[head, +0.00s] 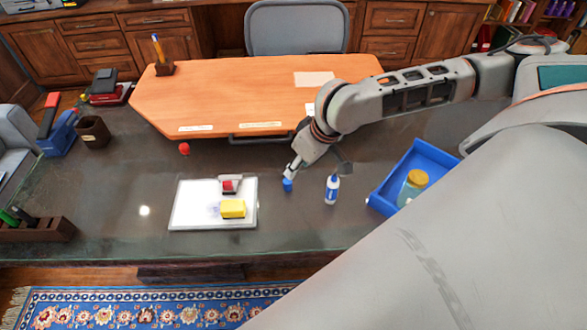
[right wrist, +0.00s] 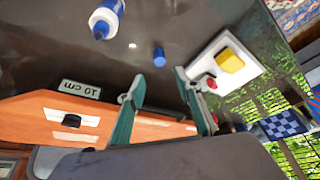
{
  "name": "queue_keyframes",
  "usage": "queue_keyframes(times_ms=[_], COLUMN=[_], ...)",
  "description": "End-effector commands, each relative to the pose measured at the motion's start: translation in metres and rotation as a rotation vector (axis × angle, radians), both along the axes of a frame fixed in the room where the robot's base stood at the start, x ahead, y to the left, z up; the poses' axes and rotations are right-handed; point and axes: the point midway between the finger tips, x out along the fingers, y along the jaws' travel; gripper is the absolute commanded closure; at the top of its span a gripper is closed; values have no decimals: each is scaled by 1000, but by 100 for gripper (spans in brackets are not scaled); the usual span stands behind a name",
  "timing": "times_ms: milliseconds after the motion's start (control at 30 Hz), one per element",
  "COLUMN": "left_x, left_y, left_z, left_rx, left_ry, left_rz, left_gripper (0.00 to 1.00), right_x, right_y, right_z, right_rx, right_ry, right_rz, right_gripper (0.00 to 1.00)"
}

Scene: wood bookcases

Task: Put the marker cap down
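The small blue marker cap (head: 288,185) is on the dark desk top, right of the whiteboard; it also shows in the right wrist view (right wrist: 158,57). My right gripper (head: 291,174) is just above and behind the cap. In the right wrist view its two fingers (right wrist: 160,77) are spread with nothing between them, and the cap lies just beyond the tips, apart from them. A white and blue bottle (head: 332,188) stands to the right of the cap, also seen in the wrist view (right wrist: 106,18). My left gripper is out of view.
A small whiteboard (head: 185,211) bears a yellow block (head: 233,208) and a red and white item (head: 230,184). A blue tray (head: 383,200) with a yellow-lidded jar (head: 412,186) is to the right. A red ball (head: 184,148) lies behind the whiteboard. The front desk strip is clear.

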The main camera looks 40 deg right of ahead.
Motion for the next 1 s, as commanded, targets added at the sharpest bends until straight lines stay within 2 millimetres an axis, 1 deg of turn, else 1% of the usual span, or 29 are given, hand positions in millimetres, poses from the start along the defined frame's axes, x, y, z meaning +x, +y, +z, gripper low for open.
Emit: queue_keyframes(times_ms=[33, 100, 233, 567, 867, 1000], left_x=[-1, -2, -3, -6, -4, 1], left_y=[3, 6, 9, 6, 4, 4], left_z=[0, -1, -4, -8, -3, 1], left_rx=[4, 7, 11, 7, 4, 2], left_ry=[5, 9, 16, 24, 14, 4], left_rz=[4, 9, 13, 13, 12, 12], left_gripper=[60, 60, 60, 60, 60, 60], right_x=[-2, -5, -8, -9, -9, -9], right_y=[-1, -1, -2, -2, -2, -2], right_z=[8, 14, 20, 21, 21, 21], right_rx=[1, 1, 0, 0, 0, 0], right_ry=[-2, -1, 0, 0, 0, 1], right_rz=[-1, -2, -1, -1, 0, 0], right_gripper=[66, 66, 66, 66, 66, 66])
